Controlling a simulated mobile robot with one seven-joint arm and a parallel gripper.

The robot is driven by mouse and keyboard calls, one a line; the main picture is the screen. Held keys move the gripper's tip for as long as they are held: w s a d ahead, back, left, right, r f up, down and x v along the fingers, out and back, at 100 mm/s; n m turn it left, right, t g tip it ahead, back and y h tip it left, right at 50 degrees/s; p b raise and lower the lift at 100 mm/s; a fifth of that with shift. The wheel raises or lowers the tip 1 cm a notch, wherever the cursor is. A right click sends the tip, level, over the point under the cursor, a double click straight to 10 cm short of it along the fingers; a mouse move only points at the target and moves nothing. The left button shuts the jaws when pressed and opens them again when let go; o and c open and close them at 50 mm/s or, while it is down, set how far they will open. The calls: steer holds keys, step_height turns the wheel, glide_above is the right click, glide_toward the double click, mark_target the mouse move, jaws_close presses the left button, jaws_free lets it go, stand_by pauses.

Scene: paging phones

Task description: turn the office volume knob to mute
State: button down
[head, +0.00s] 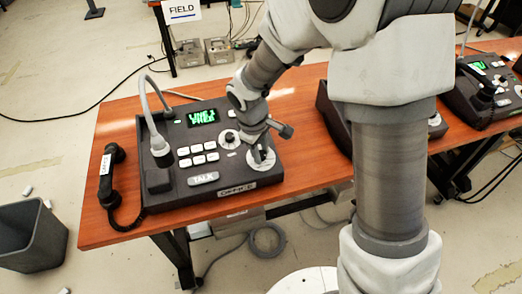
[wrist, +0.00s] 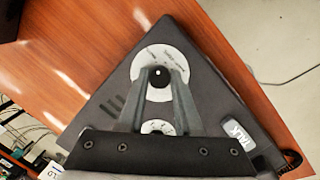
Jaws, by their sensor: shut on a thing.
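A dark paging console (head: 215,178) stands on the orange wooden table, with a green screen, white buttons and a TALK key. A black volume knob (wrist: 160,76) sits on a round white dial (head: 258,164) at the console's front right corner. My gripper (wrist: 163,72) reaches down over this dial, its two fingers on either side of the knob and shut on it. The dial's printed marks are too small to read, so the knob's setting cannot be told. A smaller second dial (head: 228,138) sits behind it.
A black handset (head: 107,185) lies left of the console and a gooseneck microphone (head: 156,135) rises from it. More consoles (head: 490,90) stand to the right, partly behind my arm. A grey bin (head: 30,235) is on the floor at left.

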steer(key=shift+n, duration=0.6)
steer(key=c, duration=0.6)
jaws_free()
steer(key=s+r+p, duration=0.1)
steer(key=r, duration=0.4)
steer(key=s+a+r+p, duration=0.1)
steer(key=r, duration=0.5)
steer(key=s+a+r+p, duration=0.1)
steer(key=r, duration=0.5)
steer(key=shift+a+p, duration=0.15)
steer(key=shift+p, duration=0.2)
